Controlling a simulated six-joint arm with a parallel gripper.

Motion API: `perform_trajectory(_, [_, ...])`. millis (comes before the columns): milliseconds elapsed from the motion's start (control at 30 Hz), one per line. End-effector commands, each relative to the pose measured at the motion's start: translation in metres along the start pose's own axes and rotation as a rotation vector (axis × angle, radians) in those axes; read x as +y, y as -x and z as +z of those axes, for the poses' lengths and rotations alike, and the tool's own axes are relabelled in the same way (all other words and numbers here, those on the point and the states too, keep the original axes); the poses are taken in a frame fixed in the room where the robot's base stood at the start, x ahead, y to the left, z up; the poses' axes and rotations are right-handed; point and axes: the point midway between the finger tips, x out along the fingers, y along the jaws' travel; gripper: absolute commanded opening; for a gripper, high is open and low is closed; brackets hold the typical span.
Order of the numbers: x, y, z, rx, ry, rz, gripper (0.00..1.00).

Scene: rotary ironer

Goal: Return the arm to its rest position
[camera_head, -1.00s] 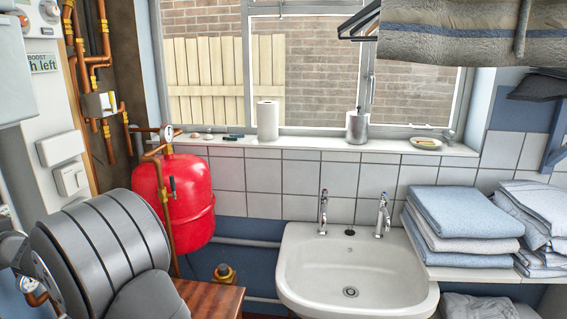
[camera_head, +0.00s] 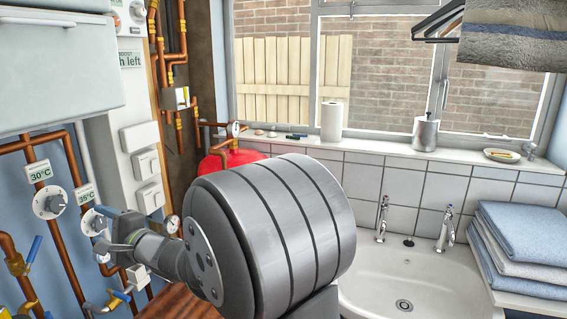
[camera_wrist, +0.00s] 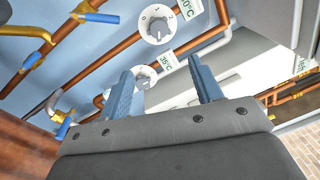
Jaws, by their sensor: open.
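My gripper (camera_wrist: 165,88) shows in the wrist view with two blue-grey fingers spread apart and nothing between them. It points toward the blue wall with copper pipes and dials; I see no contact with them. In the head view my arm's large grey banded link fills the middle, and its slimmer end reaches left toward the dials. The fingertips are hard to make out there. A white dial (camera_head: 49,202) sits below a 30°C label (camera_head: 39,171), and a second dial (camera_head: 95,222) below a 35°C label (camera_head: 86,194).
Copper pipes (camera_head: 72,165) and blue-handled valves (camera_head: 122,295) crowd the left wall. A red tank (camera_head: 222,160) is partly hidden behind my arm. The white sink (camera_head: 445,292), its taps and folded towels (camera_head: 520,245) are at right. A grey-white cabinet (camera_head: 55,80) hangs upper left.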

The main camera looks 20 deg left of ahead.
Motion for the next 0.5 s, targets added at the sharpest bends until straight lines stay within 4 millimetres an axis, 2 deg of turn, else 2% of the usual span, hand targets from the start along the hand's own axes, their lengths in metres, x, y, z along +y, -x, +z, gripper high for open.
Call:
perform_trajectory(33, [0.001,-0.013,0.001,-0.006,0.001,0.0,0.59])
perform_trajectory(500, [0.002,-0.104,0.001,-0.004,0.001,0.001,0.59])
